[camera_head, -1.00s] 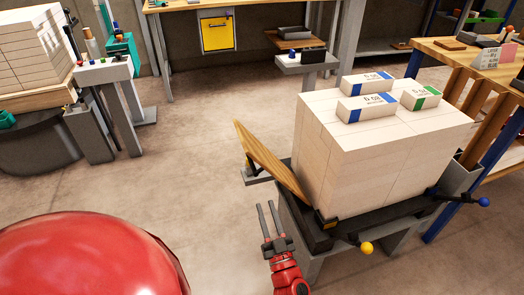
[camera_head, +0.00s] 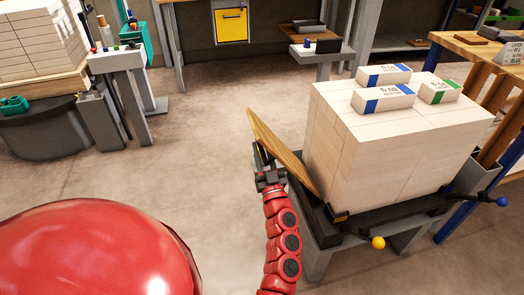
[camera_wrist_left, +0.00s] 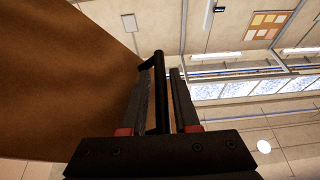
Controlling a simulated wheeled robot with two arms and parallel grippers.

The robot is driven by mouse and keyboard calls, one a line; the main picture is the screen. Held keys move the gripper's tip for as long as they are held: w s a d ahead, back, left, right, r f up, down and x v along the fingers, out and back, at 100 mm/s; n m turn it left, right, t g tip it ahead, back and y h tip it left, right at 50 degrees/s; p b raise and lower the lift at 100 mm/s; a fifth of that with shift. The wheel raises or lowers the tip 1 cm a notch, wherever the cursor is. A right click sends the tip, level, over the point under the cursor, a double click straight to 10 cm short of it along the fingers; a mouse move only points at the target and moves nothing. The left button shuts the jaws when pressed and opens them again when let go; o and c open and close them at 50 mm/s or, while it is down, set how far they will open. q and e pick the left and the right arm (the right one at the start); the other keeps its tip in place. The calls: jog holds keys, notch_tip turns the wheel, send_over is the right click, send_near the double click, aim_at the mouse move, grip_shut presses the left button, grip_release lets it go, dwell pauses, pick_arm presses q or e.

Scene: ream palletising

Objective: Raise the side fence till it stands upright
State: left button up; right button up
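The side fence (camera_head: 277,148) is a wooden board on the left side of the pallet stand (camera_head: 322,232). It leans outward to the left, away from the stack of white reams (camera_head: 375,145). My left gripper (camera_head: 263,160) is at the fence's outer face. In the left wrist view, the fence (camera_wrist_left: 60,80) is a brown panel at the left, with a black bar handle (camera_wrist_left: 158,88) standing off it. The handle lies between the two fingers of my left gripper (camera_wrist_left: 164,80). The fingers look open, with gaps beside the bar. My right gripper is out of view.
Several labelled reams (camera_head: 384,98) lie on top of the stack. A yellow-knobbed lever (camera_head: 378,243) and a blue-knobbed lever (camera_head: 502,201) stick out from the stand. Another stack (camera_head: 40,45) stands far left. The floor left of the fence is clear.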

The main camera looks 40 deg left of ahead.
pick_arm(q)
grip_shut()
dwell(1.4)
